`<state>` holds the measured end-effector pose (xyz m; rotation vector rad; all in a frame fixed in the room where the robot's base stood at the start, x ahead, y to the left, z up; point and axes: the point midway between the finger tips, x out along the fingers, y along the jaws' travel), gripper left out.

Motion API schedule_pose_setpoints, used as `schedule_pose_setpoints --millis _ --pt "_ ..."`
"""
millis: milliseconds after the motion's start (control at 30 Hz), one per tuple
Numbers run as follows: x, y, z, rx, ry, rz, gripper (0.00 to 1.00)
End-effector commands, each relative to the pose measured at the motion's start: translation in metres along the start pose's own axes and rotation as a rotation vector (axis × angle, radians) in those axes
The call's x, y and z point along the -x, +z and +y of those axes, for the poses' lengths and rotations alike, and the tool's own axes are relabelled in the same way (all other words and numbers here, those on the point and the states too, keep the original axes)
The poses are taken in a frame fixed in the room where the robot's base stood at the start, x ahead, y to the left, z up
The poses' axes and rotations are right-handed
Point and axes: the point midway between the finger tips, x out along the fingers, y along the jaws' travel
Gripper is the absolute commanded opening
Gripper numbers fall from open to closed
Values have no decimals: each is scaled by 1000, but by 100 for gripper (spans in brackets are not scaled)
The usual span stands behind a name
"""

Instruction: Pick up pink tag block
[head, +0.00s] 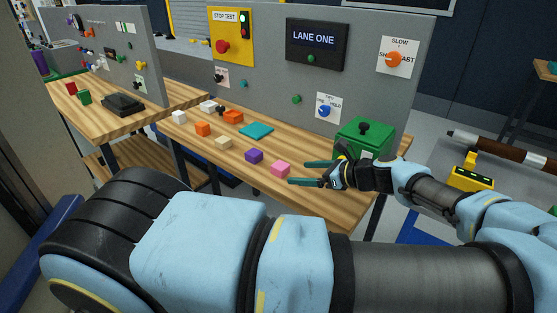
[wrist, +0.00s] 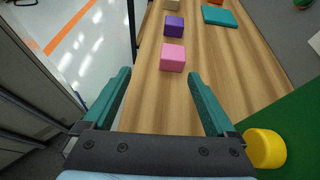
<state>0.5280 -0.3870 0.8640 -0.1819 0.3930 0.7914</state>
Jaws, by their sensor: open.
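The pink tag block (head: 281,169) sits on the wooden bench, to the right of a purple block (head: 254,156) in the head view. In the wrist view the pink block (wrist: 173,57) lies beyond my fingertips, roughly centred between them. My gripper (head: 305,172) is open and empty, with its teal fingers pointing left toward the pink block in the head view. In the wrist view my gripper (wrist: 160,76) has its two fingers wide apart, with bare wood between them. The fingers do not appear to touch the block.
The bench (head: 311,199) also bears orange, white and beige blocks and a flat teal piece (head: 257,130). A green box (head: 364,138) stands close beside my gripper at the right end. A grey panel (head: 270,75) with controls rises along the back.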

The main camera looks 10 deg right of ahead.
Motion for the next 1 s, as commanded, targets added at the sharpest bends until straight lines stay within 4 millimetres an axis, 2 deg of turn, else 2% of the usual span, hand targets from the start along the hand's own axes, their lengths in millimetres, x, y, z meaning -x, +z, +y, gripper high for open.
schedule_pose_setpoints --millis 67,133,400,667,1000 --pt "8 1 -6 -24 -31 -23 91" --pt "6 2 -8 -32 -40 -31 91" --pt "-34 4 -10 -34 -40 -31 91" --pt "-51 5 -11 -34 -40 -31 91" --pt "-92 6 -15 -33 -41 -30 91"
